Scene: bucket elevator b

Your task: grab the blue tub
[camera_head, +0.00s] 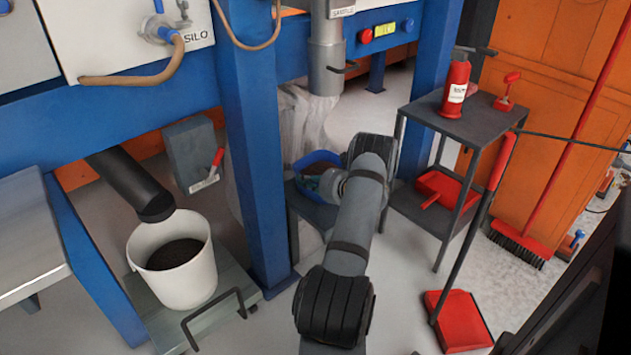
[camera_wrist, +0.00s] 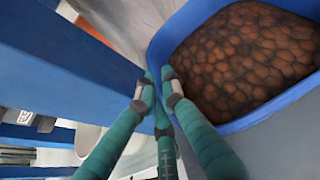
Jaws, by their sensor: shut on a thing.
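The blue tub (camera_head: 318,157) sits on a low grey stand behind the blue post in the head view, partly hidden by my arm. In the wrist view the tub (camera_wrist: 167,45) fills the upper right, with a blue rim and a heap of brown rounded pieces inside. My gripper (camera_wrist: 160,82) has teal fingers, and their tips meet at the tub's near left corner. It is shut on the tub's rim. In the head view the fingers are mostly hidden by my arm. I cannot tell whether the tub is lifted off the stand.
A blue post (camera_head: 257,150) stands close left of the tub. A grey spout (camera_head: 326,60) hangs above it. A grey shelf cart (camera_head: 455,125) with a fire extinguisher (camera_head: 456,88) stands to the right. A white bucket (camera_head: 180,275) stands at lower left.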

